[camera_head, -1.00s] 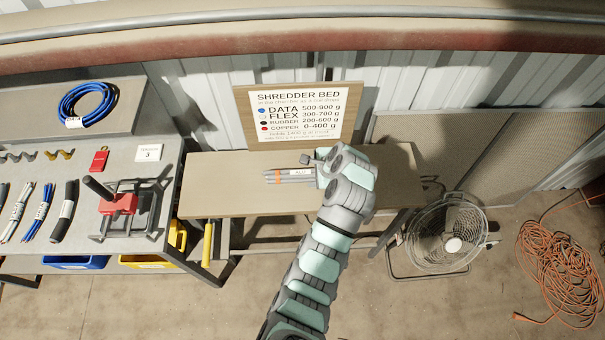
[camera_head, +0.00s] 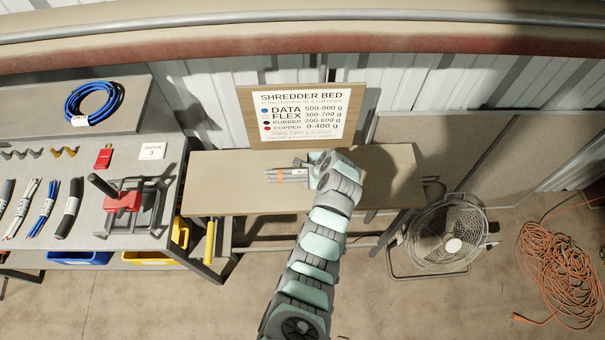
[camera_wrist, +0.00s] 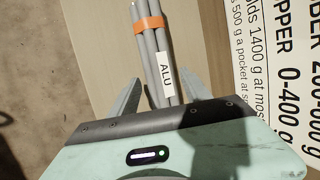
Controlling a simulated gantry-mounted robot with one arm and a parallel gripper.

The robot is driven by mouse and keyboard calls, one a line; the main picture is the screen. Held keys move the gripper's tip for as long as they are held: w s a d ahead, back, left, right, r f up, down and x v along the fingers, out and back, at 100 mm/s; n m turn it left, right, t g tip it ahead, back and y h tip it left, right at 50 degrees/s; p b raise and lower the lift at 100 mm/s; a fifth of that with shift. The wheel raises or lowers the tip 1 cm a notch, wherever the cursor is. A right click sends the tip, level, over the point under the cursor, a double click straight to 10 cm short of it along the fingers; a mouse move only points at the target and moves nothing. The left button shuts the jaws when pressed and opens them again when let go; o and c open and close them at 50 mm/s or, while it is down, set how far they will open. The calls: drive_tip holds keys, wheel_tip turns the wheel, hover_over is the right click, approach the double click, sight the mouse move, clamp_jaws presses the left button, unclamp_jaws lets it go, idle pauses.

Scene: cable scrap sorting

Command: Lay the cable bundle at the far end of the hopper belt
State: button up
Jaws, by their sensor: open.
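A grey cable bundle (camera_head: 274,176) with an orange band and a white ALU label is over the tan bench top (camera_head: 235,199) below the shredder bed sign. It also shows in the wrist view (camera_wrist: 151,45), running away from my palm. My gripper (camera_wrist: 163,80) is open, with one finger on each side of the bundle's near end. Gaps show beside the bundle; contact deeper at the palm is hidden. In the head view my gripper (camera_head: 314,168) is at the bundle's right end, partly hidden by my wrist. I cannot identify a hopper belt for certain.
The shredder bed sign (camera_head: 303,115) stands behind the bench. At left, a grey table (camera_head: 140,185) bears several cable bundles, a blue coil (camera_head: 93,103) and a red-and-black device (camera_head: 123,200). A fan (camera_head: 447,235) and orange cord (camera_head: 560,265) are on the right floor.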

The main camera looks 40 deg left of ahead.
sight(302, 175)
drive_tip(key=shift+x, duration=1.15)
drive_tip(key=shift+c, duration=0.6)
clamp_jaws()
